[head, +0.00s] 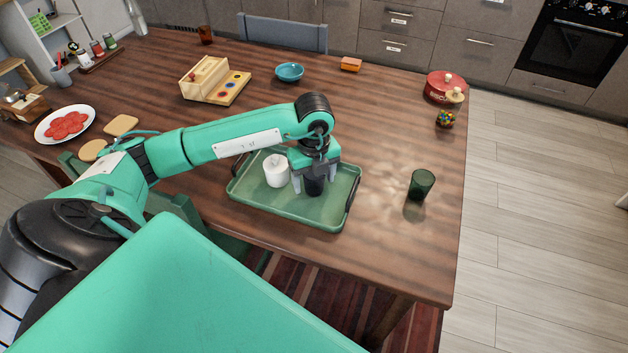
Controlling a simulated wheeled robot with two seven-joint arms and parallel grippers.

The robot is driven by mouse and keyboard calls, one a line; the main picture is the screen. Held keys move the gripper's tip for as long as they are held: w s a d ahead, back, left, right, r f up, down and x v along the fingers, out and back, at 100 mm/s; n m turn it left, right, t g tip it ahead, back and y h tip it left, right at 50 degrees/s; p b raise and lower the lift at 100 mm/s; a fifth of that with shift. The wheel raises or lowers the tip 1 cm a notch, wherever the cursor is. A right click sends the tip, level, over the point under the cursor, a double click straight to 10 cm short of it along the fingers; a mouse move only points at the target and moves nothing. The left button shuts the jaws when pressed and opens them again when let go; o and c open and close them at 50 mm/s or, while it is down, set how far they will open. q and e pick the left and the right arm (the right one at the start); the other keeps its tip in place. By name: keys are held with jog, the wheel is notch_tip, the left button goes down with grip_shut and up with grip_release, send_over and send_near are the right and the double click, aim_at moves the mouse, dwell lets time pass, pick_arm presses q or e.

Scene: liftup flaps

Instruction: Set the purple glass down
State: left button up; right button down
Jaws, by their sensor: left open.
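A dark glass (315,186), which looks nearly black here and may be the purple one, stands upright on the right part of the green tray (290,212). My left gripper (315,184) points down over it, open, with one finger on each side of the glass. The upper part of the glass is hidden by the gripper. I cannot tell whether the fingers touch it. My right gripper is not in view.
A white cup-like object (277,171) stands on the tray, left of the gripper. A dark green glass (420,184) stands on the table (400,240) to the right. A blue bowl (290,72) and a wooden toy box (215,82) are farther back.

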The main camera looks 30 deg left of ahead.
pick_arm(q)
notch_tip(320, 180, up, 11)
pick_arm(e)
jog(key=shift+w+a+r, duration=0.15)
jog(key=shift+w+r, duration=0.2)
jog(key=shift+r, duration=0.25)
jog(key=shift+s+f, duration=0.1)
